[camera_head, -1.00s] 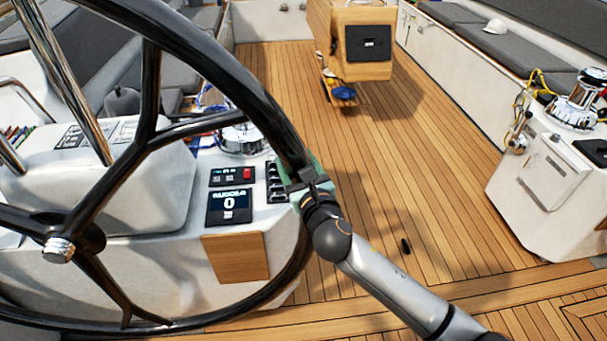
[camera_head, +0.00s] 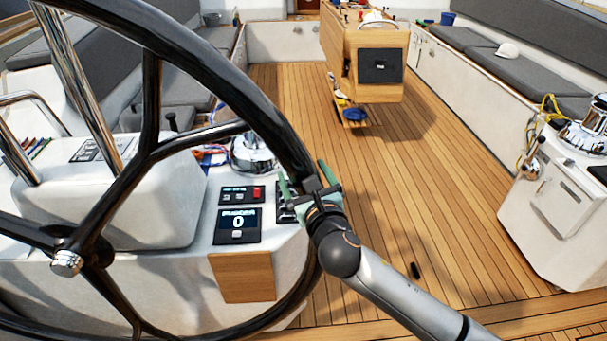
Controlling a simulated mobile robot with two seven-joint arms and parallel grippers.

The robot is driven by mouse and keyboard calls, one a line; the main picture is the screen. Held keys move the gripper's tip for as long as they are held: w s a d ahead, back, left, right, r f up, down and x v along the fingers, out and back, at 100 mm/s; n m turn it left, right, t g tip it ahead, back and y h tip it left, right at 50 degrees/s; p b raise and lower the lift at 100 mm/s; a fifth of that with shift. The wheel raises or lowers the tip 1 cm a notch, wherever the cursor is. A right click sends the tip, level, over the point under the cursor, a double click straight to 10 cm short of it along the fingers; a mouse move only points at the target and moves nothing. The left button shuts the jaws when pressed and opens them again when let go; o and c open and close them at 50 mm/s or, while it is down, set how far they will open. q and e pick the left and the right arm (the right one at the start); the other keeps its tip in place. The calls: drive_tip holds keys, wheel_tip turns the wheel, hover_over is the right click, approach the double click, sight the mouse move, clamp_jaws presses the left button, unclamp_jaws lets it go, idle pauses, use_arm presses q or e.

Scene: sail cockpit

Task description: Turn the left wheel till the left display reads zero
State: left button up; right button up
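The large black left wheel (camera_head: 151,146) fills the left of the head view, with its hub (camera_head: 67,262) at lower left. The left display (camera_head: 237,226) is a small black screen on the white console behind the rim, and it reads 0. My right gripper (camera_head: 302,172) is at the right side of the rim, its arm coming in from the lower right. Its two green fingers are spread apart, one on each side of the rim, so it looks open around the rim. My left gripper is not in view.
A small panel with a red switch (camera_head: 257,192) sits above the display. A chrome winch (camera_head: 254,153) stands behind the rim. A wooden table (camera_head: 367,88) stands on the deck ahead. A small black object (camera_head: 415,270) lies on the open teak floor (camera_head: 450,200).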

drive_tip(key=s+d+r, duration=0.1)
drive_tip(key=s+d, duration=0.1)
drive_tip(key=s, duration=1)
drive_tip(key=shift+s+b, duration=0.15)
drive_tip(key=shift+b, duration=0.2)
drive_tip(key=shift+d, duration=0.1)
drive_tip(key=s+d+f+m+g, duration=0.1)
drive_tip(key=s+f+m+g, duration=0.15)
drive_tip(key=f+m, duration=0.65)
drive_tip(key=s+d+f+m+g, duration=0.1)
drive_tip(key=s+f+m+g, duration=0.15)
drive_tip(key=f+m, duration=0.6)
drive_tip(key=s+d+f+m+g, duration=0.1)
drive_tip(key=s+d+f+m, duration=0.3)
drive_tip(key=m, duration=0.6)
drive_tip(key=s+d+f+m+g, duration=0.1)
drive_tip(key=s+d+f+m, duration=0.3)
drive_tip(key=s+f+m, duration=0.4)
wheel_tip(320, 180, down, 3)
drive_tip(key=m, duration=0.2)
drive_tip(key=shift+s+m+h, duration=0.25)
drive_tip(key=shift+m+h, duration=0.05)
drive_tip(key=shift+m, duration=0.05)
drive_tip(key=shift+f+g, duration=0.1)
drive_tip(key=shift+g, duration=0.2)
